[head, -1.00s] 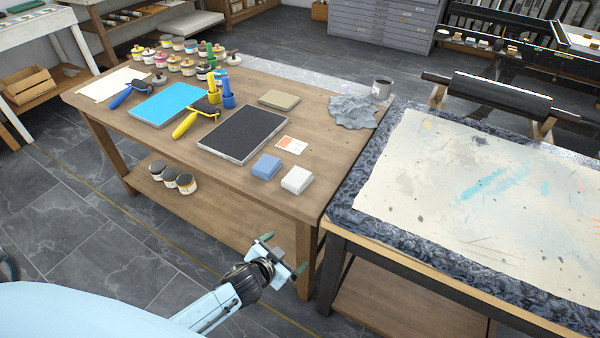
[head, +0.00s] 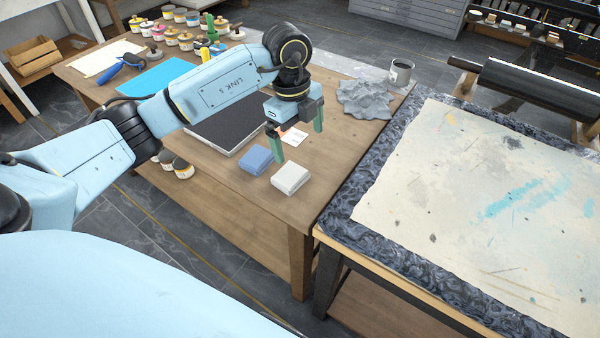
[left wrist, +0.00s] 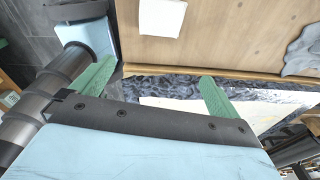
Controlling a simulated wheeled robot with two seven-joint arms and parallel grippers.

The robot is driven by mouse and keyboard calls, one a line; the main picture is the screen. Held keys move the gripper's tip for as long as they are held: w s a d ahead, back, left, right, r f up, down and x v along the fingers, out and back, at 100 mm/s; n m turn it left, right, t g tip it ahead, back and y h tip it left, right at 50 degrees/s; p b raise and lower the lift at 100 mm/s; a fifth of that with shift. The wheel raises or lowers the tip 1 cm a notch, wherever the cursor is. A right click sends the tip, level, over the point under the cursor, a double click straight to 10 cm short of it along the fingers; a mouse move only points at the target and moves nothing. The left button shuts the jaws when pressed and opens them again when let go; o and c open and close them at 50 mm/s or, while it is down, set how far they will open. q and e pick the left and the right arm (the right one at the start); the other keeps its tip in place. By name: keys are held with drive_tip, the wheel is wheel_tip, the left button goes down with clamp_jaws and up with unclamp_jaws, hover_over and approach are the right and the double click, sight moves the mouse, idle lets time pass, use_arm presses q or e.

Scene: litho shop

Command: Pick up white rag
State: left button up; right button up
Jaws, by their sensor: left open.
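The white rag (head: 290,178) is a folded, pad-like cloth on the front right corner of the wooden table. It also shows at the top of the left wrist view (left wrist: 162,17). My left gripper (head: 299,138) points down with its green fingers apart and nothing between them. It is above the table, appearing just behind the white rag in the head view. In the left wrist view its fingers (left wrist: 156,88) are spread wide, with the rag ahead of them. My right gripper is not in view.
A folded blue rag (head: 256,159) lies just left of the white one. A dark slab (head: 226,130) is behind it. A crumpled grey cloth (head: 364,98) and a grey mug (head: 401,73) are at the right. A second table with a stained sheet (head: 470,190) adjoins.

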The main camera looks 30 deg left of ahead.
use_arm(q)
drive_tip(key=a+n+y, duration=0.1)
drive_tip(key=a, duration=0.2)
drive_tip(key=b, duration=0.1)
hover_over(290, 172)
drive_tip(key=f, duration=0.5)
drive_tip(key=shift+s+d+f, duration=0.1)
drive_tip(key=shift+s+d, duration=0.05)
drive_tip(key=shift+s, duration=0.05)
wheel_tip(290, 172, down, 2)
drive_tip(key=shift+f+b, duration=0.1)
drive_tip(key=shift+b, duration=0.2)
drive_tip(key=f, duration=0.2)
drive_tip(key=f+b, duration=0.1)
drive_tip(key=f, duration=0.1)
drive_tip(key=shift+w+f, duration=0.2)
drive_tip(key=shift+f, duration=0.6)
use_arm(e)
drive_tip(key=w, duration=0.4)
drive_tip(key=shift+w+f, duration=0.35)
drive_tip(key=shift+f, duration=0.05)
use_arm(q)
drive_tip(key=shift+c, duration=0.4)
drive_tip(key=c, duration=0.9)
